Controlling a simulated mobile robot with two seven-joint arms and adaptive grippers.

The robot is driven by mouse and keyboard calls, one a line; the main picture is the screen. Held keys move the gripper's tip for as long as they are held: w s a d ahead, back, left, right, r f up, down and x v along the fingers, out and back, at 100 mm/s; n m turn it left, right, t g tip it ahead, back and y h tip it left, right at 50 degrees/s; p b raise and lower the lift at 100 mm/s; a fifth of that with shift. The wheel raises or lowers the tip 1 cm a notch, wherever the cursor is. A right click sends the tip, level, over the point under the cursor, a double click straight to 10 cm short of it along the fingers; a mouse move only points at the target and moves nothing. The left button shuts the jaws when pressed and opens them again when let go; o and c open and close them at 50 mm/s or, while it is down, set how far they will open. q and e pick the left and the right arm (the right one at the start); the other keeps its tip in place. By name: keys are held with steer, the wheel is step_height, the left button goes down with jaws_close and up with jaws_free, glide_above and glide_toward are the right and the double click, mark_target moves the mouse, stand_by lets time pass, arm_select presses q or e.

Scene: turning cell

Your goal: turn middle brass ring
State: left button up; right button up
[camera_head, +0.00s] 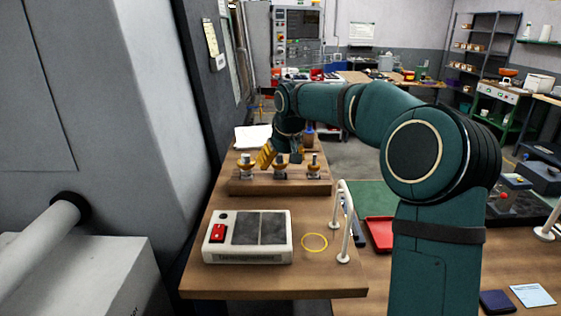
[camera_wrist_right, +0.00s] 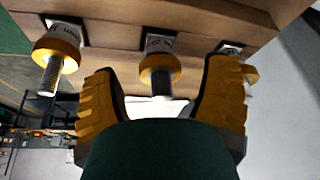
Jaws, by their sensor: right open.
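The middle brass ring (camera_head: 280,171) sits around an upright post on a wooden block (camera_head: 278,187); it also shows in the right wrist view (camera_wrist_right: 160,69). My right gripper (camera_head: 281,158) is open, reaching down from above. In the right wrist view its yellow fingers stand on either side of the middle ring, with visible gaps; I see no contact. The left brass ring (camera_head: 245,167) and right brass ring (camera_head: 313,169) sit on posts beside it. One outer ring is partly hidden by a finger in the wrist view. My left gripper is not in view.
A white box with a red switch (camera_head: 217,233) and a yellow hoop (camera_head: 314,242) lie in front of the block. A white upright handle (camera_head: 343,225) and a red tray (camera_head: 379,233) are to the right. A grey machine wall stands at the left.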

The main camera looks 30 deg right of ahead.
jaws_close()
steer(key=shift+a+f+m, duration=0.1)
steer(key=shift+m, duration=0.2)
stand_by(0.3)
steer(key=shift+a+m+h, duration=0.1)
steer(key=shift+m+h, duration=0.5)
steer(key=shift+m, duration=0.6)
steer(key=m+g+h+p, duration=0.1)
steer(key=m, duration=0.3)
steer(key=shift+w+m, duration=0.1)
steer(key=shift+m, duration=0.3)
steer(key=shift+h, duration=0.4)
jaws_free()
